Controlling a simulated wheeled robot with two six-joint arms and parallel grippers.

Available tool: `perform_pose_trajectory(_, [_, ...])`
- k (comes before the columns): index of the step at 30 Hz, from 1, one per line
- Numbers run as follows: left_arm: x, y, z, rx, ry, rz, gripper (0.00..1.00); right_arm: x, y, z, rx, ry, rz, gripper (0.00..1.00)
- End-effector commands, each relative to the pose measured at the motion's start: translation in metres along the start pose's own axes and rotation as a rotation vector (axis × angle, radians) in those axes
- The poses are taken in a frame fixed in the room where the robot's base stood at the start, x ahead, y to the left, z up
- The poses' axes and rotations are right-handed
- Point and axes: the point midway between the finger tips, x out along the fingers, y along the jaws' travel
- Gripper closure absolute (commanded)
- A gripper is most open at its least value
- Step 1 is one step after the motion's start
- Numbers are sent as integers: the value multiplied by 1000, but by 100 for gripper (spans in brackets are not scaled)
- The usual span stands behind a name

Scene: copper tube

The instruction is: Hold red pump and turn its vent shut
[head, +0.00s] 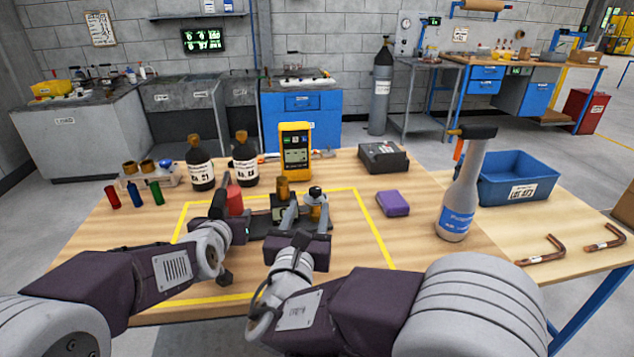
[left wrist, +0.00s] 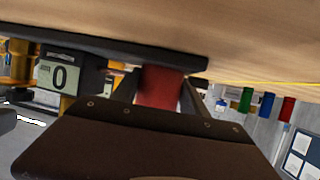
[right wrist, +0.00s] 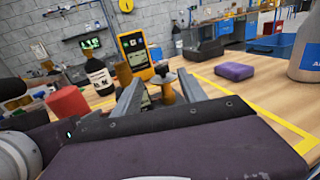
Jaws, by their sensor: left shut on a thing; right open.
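The red pump body (head: 235,200) stands at the left of a black base on the table. My left gripper (head: 226,207) is shut on it from the left; the left wrist view shows the red part (left wrist: 160,86) between the fingers. On the same base are a small display (left wrist: 61,77) reading 0, a brass cylinder (head: 283,188) and a brass fitting with a dark knob (head: 316,198), which looks like the vent. My right gripper (head: 304,212) is open, its fingers to either side of the brass fitting (right wrist: 166,92) in the right wrist view. Contact there cannot be told.
A yellow meter (head: 295,150) and dark bottles (head: 245,160) stand behind the base. A purple block (head: 393,203), grey spray bottle (head: 459,195), blue bin (head: 517,180) and copper tubes (head: 542,250) are to the right. Small coloured cylinders (head: 133,193) stand left. The table between block and base is clear.

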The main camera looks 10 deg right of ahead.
Motion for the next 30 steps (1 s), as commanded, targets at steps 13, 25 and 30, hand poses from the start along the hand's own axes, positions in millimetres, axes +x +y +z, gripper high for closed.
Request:
perform_pose_trajectory(13, [0, 0, -1, 0, 3, 0, 100, 89, -3, 0, 1, 0, -9, 51])
perform_pose_trajectory(25, [0, 0, -2, 0, 4, 0, 100, 120, -2, 0, 0, 0, -4, 51])
perform_pose_trajectory(30, [0, 0, -2, 0, 5, 0, 100, 119, -2, 0, 0, 0, -5, 64])
